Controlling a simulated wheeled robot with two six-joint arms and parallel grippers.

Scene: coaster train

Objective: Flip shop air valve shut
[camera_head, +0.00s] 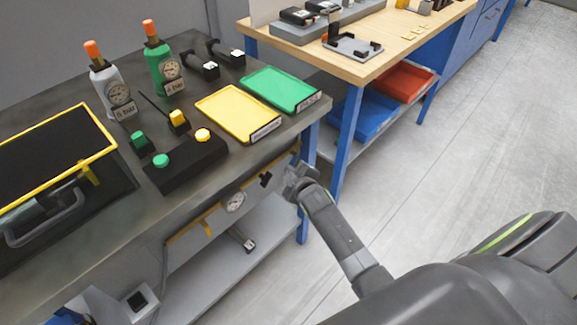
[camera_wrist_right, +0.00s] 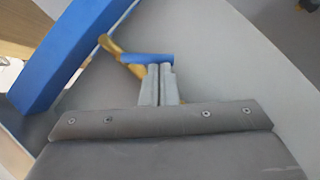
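The blue handle (camera_wrist_right: 147,59) of the air valve lies across the tips of my right gripper (camera_wrist_right: 160,70) in the right wrist view. It sits against a yellow-brass pipe piece (camera_wrist_right: 125,55). The two fingers are close together with no object visible between them; their tips are at the handle's lower edge, and I cannot tell if they touch it. In the head view my right gripper (camera_head: 296,180) is at the front right corner of the grey bench, below its top, by the yellow air pipe (camera_head: 207,215) and a round gauge (camera_head: 235,202). The valve handle is not clear there. My left gripper is not in view.
The grey bench (camera_head: 95,262) carries a yellow tray (camera_head: 238,113), a green tray (camera_head: 280,90), a button box (camera_head: 187,163) and two bottles with gauges. A blue bench leg (camera_head: 347,140) stands behind my right gripper. The floor at right is clear.

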